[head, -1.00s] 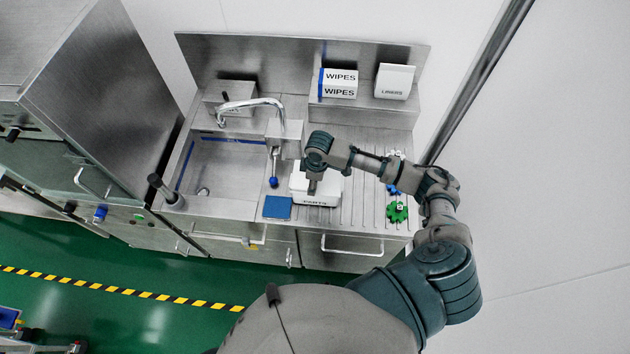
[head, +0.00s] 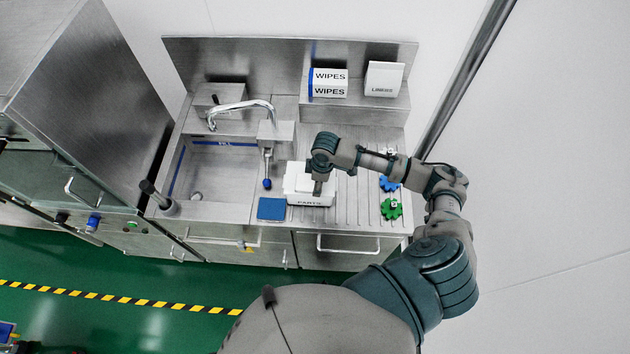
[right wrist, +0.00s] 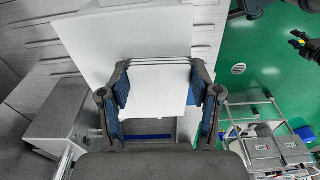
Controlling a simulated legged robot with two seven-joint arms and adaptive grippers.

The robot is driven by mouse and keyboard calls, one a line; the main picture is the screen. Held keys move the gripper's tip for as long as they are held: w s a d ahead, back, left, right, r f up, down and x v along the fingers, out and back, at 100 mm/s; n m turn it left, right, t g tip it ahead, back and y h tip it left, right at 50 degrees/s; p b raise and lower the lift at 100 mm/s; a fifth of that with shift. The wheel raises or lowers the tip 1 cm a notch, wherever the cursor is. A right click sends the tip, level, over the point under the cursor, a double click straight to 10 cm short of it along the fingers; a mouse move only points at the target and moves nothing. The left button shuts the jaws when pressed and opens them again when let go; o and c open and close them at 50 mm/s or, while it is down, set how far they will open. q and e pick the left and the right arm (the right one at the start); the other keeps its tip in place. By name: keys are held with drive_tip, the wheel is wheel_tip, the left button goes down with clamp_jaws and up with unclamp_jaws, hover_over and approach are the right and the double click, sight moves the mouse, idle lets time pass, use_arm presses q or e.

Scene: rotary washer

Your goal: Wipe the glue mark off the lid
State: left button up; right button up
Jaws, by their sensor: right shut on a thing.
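A white box marked PARTS (head: 296,198) with a white lid stands on the ribbed drainboard, right of the sink. My right gripper (head: 317,190) points down over the right part of the lid. In the right wrist view my right gripper (right wrist: 160,100) is shut on a white folded wipe (right wrist: 158,88), whose blue-padded fingers hold it at both sides. A broad white surface (right wrist: 90,40), apparently the lid, lies behind the wipe. I cannot make out a glue mark, and contact between wipe and lid is hidden. My left gripper is not seen.
Left of the box are a blue pad (head: 271,209), a hanging blue-tipped sprayer (head: 267,183) and the sink (head: 215,172). A blue gear (head: 389,184) and a green gear (head: 391,208) lie right.

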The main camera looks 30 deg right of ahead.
sight(306, 183)
drive_tip(key=shift+s+d, duration=0.45)
drive_tip(key=shift+d, duration=0.2)
drive_tip(key=shift+d+f, duration=0.1)
drive_tip(key=shift+s+d, duration=0.75)
drive_tip(key=shift+d, duration=0.35)
drive_tip(key=shift+w+a, duration=0.1)
drive_tip(key=shift+w+a, duration=0.3)
drive_tip(key=shift+a, duration=0.25)
drive_tip(key=shift+w+a, duration=0.25)
drive_tip(key=shift+a, duration=0.3)
drive_tip(key=shift+a, duration=0.1)
drive_tip(key=shift+w+a, duration=0.85)
drive_tip(key=shift+a, duration=0.25)
drive_tip(key=shift+w+a, duration=0.75)
drive_tip(key=shift+a, duration=0.25)
